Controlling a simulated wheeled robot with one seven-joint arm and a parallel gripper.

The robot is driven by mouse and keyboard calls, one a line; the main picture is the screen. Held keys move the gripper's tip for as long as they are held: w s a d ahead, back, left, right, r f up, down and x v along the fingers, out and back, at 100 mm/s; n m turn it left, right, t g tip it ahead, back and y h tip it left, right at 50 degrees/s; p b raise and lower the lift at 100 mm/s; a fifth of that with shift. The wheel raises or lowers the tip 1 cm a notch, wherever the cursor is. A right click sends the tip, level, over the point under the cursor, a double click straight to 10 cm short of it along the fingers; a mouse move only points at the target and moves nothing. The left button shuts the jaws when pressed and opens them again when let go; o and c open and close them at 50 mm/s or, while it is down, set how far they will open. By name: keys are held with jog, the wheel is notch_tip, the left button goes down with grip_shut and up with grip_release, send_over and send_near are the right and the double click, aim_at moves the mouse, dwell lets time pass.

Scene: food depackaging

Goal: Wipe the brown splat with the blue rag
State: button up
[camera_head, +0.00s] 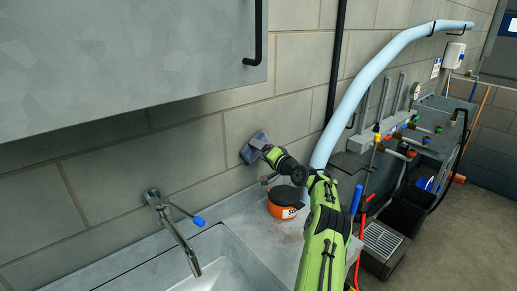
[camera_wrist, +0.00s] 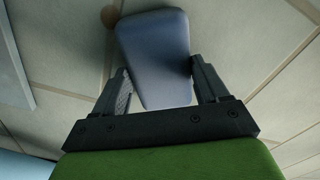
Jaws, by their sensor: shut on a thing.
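The blue rag (camera_wrist: 155,55) is a flat, rounded grey-blue pad between the two fingers of my gripper (camera_wrist: 160,68). My gripper is shut on it. In the head view the rag (camera_head: 252,148) is up at the block wall above the counter, at the end of my gripper (camera_head: 263,147); whether it touches the wall I cannot tell. A small brown splat (camera_wrist: 109,16) shows on the wall in the wrist view, just beside the rag's upper left edge. Part of it may be hidden behind the rag. I cannot make out the splat in the head view.
An orange tub with a dark lid (camera_head: 283,207) stands on the counter below my gripper. A sink (camera_head: 215,272) with a tap (camera_head: 175,230) is to the left. A grey cabinet (camera_head: 120,60) hangs above left. A thick pale blue pipe (camera_head: 350,100) rises to the right.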

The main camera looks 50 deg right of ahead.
jog(key=shift+f, duration=0.1)
jog(key=s+b, duration=0.5)
jog(key=shift+s+a+b, duration=0.3)
jog(key=shift+s, duration=0.05)
jog(key=s+b, duration=0.2)
jog(key=s, duration=0.1)
jog(key=shift+a, duration=0.15)
dwell(0.3)
